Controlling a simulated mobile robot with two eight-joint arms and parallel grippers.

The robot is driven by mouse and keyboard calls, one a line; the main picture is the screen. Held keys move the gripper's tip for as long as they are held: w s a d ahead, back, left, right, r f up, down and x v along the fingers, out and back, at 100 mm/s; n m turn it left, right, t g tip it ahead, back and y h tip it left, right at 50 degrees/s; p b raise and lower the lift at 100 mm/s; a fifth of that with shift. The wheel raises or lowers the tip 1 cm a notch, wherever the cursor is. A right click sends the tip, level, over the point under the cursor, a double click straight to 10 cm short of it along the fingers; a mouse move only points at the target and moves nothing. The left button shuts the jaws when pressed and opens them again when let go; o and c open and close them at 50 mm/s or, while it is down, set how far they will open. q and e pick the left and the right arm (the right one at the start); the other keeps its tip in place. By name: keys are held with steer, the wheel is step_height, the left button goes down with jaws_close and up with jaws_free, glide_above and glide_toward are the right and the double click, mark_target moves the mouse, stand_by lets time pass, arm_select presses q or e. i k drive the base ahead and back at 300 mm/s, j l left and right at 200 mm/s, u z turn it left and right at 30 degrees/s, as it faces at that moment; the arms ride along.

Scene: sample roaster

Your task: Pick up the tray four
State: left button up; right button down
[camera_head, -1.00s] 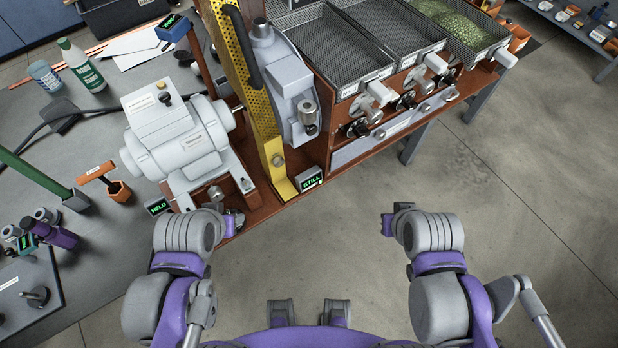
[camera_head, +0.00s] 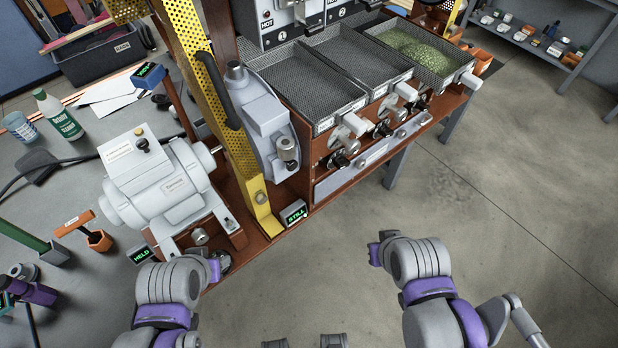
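Three mesh trays stand side by side in the machine at the top centre: an empty left tray (camera_head: 274,82), an empty middle tray (camera_head: 345,50), and a right tray (camera_head: 456,72) holding green beans. Each has a front label too small to read, so I cannot tell which is tray four. Pale handles stick out at their fronts. My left gripper (camera_head: 217,266) is low at the left, by the machine's front edge. My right gripper (camera_head: 375,252) is over open floor, below and apart from the trays. The fingers of both are too hidden to judge.
A grey motor (camera_head: 165,185) and a yellow perforated guard (camera_head: 235,150) stand left of the trays. A bench (camera_head: 60,205) with bottles lies further left. A shelf (camera_head: 545,50) with small items is at the upper right. The floor (camera_head: 500,200) at right is clear.

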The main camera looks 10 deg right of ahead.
mark_target(438, 63)
steer(key=i+l+u, duration=0.1)
steer(key=l, duration=0.4)
steer(key=i+l, duration=0.2)
steer(key=l, duration=0.35)
steer(key=i+l+u, duration=0.15)
steer(key=l, duration=0.35)
steer(key=i+l+u, duration=0.1)
steer(key=l, duration=0.45)
steer(key=i+l+u, duration=0.1)
steer(key=l, duration=0.4)
steer(key=i+l, duration=0.1)
steer(key=l, duration=0.45)
steer(key=u, duration=0.05)
